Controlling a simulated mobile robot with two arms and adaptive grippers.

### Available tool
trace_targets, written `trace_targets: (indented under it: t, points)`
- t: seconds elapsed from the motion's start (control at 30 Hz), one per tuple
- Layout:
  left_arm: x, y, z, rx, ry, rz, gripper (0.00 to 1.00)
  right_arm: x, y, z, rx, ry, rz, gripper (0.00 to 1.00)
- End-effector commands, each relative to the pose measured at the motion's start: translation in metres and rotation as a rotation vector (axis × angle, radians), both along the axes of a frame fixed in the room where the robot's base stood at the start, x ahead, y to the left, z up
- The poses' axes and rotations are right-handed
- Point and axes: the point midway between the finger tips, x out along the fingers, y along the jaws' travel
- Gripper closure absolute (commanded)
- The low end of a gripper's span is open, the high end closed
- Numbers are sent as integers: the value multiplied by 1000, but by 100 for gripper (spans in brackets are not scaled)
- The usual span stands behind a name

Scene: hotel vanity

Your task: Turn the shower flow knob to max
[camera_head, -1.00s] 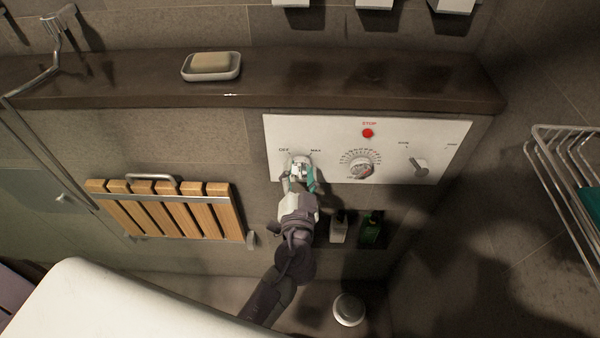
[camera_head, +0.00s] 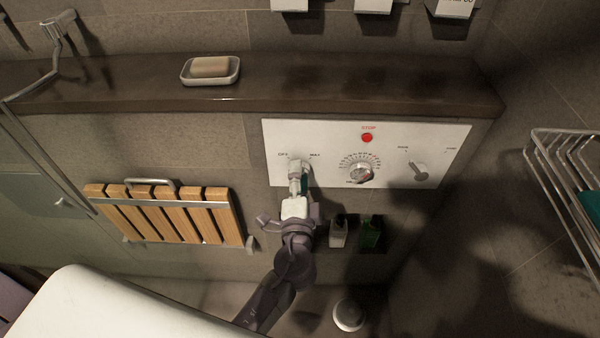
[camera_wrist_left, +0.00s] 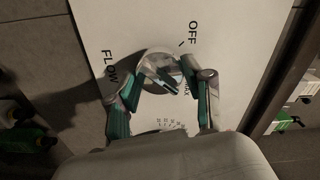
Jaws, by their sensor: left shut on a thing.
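The white control panel (camera_head: 330,150) is on the wall below the dark ledge. Its flow knob (camera_wrist_left: 160,68) is a round metal knob with a raised bar, between the OFF and MAX marks at the panel's left end. My left gripper (camera_head: 298,182) comes up from below and is shut on this knob. In the left wrist view the gripper's teal-padded fingers (camera_wrist_left: 164,98) lie on either side of the knob. One finger partly covers the MAX mark. In the head view the gripper hides most of the knob. My right gripper is not in view.
A numbered dial (camera_head: 361,172), a red STOP button (camera_head: 367,138) and a lever knob (camera_head: 418,172) are further right on the panel. Bottles (camera_head: 371,232) stand below it. A wooden slatted folding seat (camera_head: 170,215) is left, a wire rack (camera_head: 560,165) right. Soap (camera_head: 210,67) sits above.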

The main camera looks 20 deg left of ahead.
Motion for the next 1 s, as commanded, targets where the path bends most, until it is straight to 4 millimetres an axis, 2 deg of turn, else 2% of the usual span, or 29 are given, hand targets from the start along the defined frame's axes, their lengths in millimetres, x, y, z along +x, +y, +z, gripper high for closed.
trace_targets:
  t: [0.23, 0.7, 0.73, 0.87, 1.0]
  points:
    - [1, 3, 4, 64, 10, 7, 84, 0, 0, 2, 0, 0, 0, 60]
    - [1, 3, 5, 78, 12, 9, 84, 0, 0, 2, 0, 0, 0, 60]
    - [1, 3, 5, 78, 12, 9, 46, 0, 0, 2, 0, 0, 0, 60]
    - [1, 3, 4, 75, 13, 7, 24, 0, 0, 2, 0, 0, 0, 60]
    - [1, 2, 3, 74, 15, 4, 24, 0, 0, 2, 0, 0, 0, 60]
